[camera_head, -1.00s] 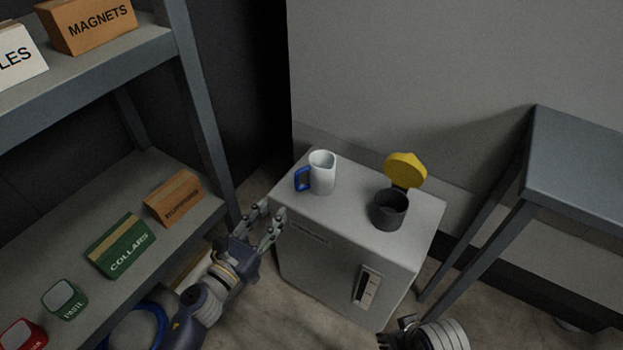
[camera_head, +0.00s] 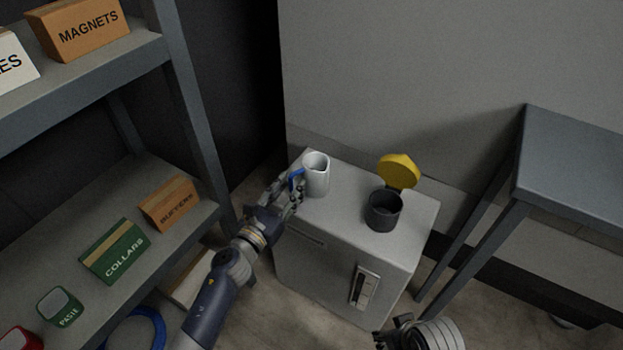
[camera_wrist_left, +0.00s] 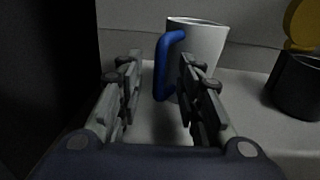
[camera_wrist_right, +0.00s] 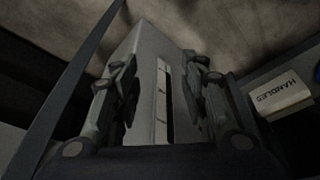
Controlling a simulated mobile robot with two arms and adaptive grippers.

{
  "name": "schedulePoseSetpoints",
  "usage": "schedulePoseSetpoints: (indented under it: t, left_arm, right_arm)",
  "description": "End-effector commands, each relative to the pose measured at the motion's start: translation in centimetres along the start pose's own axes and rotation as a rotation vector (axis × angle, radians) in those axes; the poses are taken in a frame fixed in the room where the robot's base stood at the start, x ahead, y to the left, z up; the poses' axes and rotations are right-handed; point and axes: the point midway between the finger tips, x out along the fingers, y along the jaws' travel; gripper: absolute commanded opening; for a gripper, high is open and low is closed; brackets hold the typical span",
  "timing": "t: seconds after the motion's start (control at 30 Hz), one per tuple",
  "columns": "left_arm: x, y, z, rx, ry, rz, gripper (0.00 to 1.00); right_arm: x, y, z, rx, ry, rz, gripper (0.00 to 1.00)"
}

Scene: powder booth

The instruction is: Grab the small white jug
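The small white jug (camera_head: 317,175) with a blue handle (camera_head: 296,180) stands upright on the left back part of a grey cabinet top (camera_head: 345,216). My left gripper (camera_head: 287,190) is at the cabinet's left edge, at the handle side of the jug. In the left wrist view the gripper (camera_wrist_left: 160,85) is open. The blue handle (camera_wrist_left: 163,68) shows between its fingers, and the jug body (camera_wrist_left: 205,45) is behind the right finger. I cannot tell whether a finger touches it. My right gripper (camera_wrist_right: 165,85) is open and empty, low in front of the cabinet.
A dark grey pot (camera_head: 383,210) with a raised yellow lid (camera_head: 399,171) stands right of the jug. A shelf unit (camera_head: 190,120) with boxes is on the left, and a grey table (camera_head: 575,160) on the right. A wall is behind the cabinet.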

Motion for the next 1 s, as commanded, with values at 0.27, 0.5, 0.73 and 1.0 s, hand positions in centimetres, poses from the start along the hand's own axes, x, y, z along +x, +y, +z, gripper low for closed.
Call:
schedulePoseSetpoints:
  t: [0.27, 0.5, 0.73, 1.0]
  left_arm:
    - [-0.1, 0.0, 0.0, 0.0, 0.0, 0.0, 0.0]
    - [-0.1, 0.0, 0.0, 0.0, 0.0, 0.0, 0.0]
    - [-0.1, 0.0, -0.1, 0.001, 0.002, 0.001, 0.0]
    - [-0.4, 0.1, 0.5, 0.002, 0.002, 0.001, 0.0]
  right_arm:
    - [0.2, 0.0, 0.4, 0.0, -0.011, -0.001, 0.4]
    - [0.3, -0.1, 1.0, 0.001, -0.022, -0.002, 0.4]
    - [0.3, -0.1, 1.0, 0.001, -0.022, -0.002, 0.4]
    - [0.8, 0.0, 0.6, 0.0, -0.016, -0.001, 0.4]
